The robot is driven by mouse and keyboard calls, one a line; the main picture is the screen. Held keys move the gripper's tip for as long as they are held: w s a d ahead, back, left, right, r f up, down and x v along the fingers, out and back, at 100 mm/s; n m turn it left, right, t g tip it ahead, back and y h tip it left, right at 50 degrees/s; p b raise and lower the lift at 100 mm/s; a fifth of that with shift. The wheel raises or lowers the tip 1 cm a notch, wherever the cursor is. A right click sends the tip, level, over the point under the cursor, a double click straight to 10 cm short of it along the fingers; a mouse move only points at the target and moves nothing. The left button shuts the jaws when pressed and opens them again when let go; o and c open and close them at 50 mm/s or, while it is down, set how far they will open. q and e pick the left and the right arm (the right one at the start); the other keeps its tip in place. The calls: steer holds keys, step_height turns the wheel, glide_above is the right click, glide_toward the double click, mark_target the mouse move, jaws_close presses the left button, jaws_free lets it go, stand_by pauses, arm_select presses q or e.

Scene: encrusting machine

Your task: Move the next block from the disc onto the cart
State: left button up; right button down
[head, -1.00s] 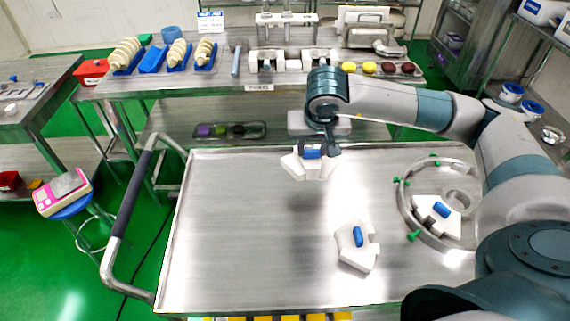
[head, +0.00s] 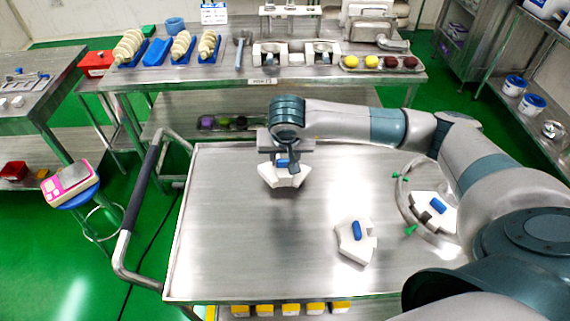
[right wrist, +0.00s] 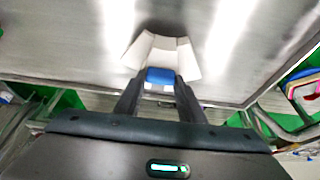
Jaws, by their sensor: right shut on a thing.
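My right gripper (head: 285,160) is shut on the blue handle of a white block (head: 284,179) near the far edge of the cart top (head: 230,240). The same held block (right wrist: 165,55) shows in the right wrist view, with its blue handle between the fingers. I cannot tell for sure whether it touches the cart top. A second white block (head: 352,247) with a blue handle lies on the cart, right of the middle. A third block (head: 437,215) with a blue handle sits on the disc (head: 410,215) at the right, partly behind my arm. My left gripper is out of view.
Small green pegs (head: 411,229) stand around the disc. A bar handle (head: 143,190) runs along the cart's left side. A back table (head: 225,78) holds trays and tools. The left and front-middle of the cart top are clear.

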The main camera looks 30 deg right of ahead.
mark_target(285, 165)
step_height(285, 165, down, 3)
steer(key=shift+r+p, duration=0.15)
steer(key=shift+p, duration=0.55)
steer(key=shift+f, duration=0.2)
steer(key=shift+f, duration=0.15)
steer(key=c, duration=1.2)
jaws_free()
